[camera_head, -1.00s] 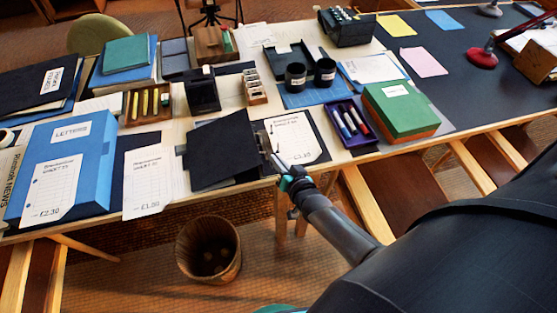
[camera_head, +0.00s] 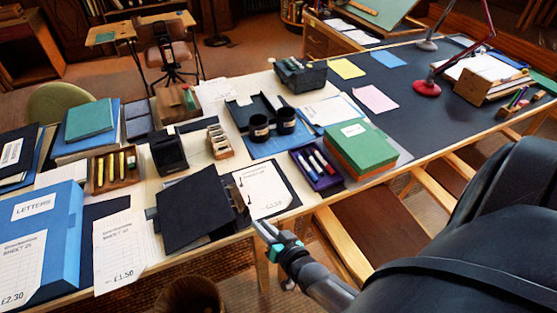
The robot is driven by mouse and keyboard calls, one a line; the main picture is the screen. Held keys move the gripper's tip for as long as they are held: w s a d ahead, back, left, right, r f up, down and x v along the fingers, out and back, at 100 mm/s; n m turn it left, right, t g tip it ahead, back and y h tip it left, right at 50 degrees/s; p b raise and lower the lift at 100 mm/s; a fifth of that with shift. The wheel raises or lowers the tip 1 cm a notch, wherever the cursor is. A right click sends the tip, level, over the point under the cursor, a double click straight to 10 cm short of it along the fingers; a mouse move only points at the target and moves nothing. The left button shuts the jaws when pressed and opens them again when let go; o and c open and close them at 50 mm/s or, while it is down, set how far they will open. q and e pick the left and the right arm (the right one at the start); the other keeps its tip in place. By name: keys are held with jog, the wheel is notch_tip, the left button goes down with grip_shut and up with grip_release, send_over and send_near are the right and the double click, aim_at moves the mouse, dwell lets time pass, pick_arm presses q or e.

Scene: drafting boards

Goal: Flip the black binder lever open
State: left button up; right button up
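The black binder (camera_head: 195,212) lies near the front edge of the table, its dark cover tilted up at the left. A white printed sheet (camera_head: 265,192) lies to its right on a black backing. Small dark metal parts (camera_head: 241,190) show along the sheet's left side; which one is the lever is too small to tell. My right gripper (camera_head: 264,229) is at the table's front edge, just below the sheet in the picture. Its light grey fingers look apart, with nothing between them. My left gripper is not in view.
A purple tray of markers (camera_head: 317,170) and a green box (camera_head: 362,148) stand right of the binder. A blue LETTERS box (camera_head: 45,240) and another sheet (camera_head: 122,248) lie left. A waste bin (camera_head: 190,296) stands on the floor below the table.

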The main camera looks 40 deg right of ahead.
jog(key=p+v, duration=0.1)
jog(key=v, duration=0.7)
dwell(0.4)
